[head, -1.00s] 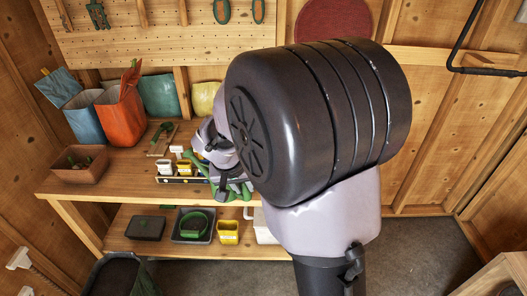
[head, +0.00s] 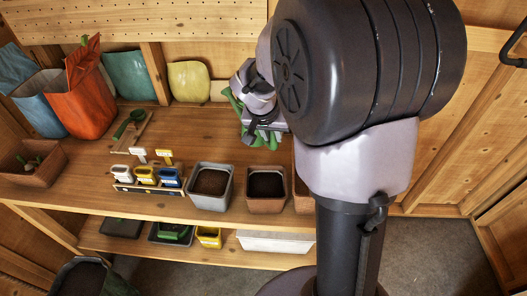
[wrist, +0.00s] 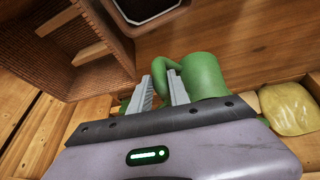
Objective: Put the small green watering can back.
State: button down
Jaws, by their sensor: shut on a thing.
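The small green watering can (wrist: 204,76) shows in the wrist view with its curved handle between my two finger pads. My gripper (wrist: 162,84) is shut on that handle. In the head view my gripper (head: 264,128) is over the back part of the wooden bench, right of the middle. Green parts of the can (head: 236,103) show around the gripper there. My own arm and gripper hide most of the can, and I cannot tell whether its base touches the bench.
A grey pot (head: 211,185) and a brown pot (head: 266,188), both with soil, stand at the bench's front. A label rack (head: 148,180), a green trowel (head: 130,121) and an orange bag (head: 88,100) are left. A yellow bag (head: 190,82) stands behind. My arm hides the bench's right side.

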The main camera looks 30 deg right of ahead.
notch_tip(320, 180, down, 10)
jog(key=b, duration=0.4)
jog(key=shift+s+a+r, duration=0.1)
jog(key=shift+a+r, duration=0.05)
jog(key=c, duration=1.2)
grip_release()
jog(key=shift+c, duration=0.2)
jog(key=p+v, duration=0.4)
jog(key=v, duration=0.7)
jog(key=s+a+r+n+t+y, duration=0.1)
jog(key=s+a+r+n+y, duration=0.1)
jog(key=s+a+r, duration=0.3)
jog(key=s+a+r+n+t+y, duration=0.1)
jog(key=s+a+r, duration=0.4)
jog(key=s+a, duration=0.7)
jog(key=s+t+y, duration=0.1)
jog(key=y, duration=0.1)
jog(key=shift+s+n+y, duration=0.3)
jog(key=shift+n+y, duration=0.1)
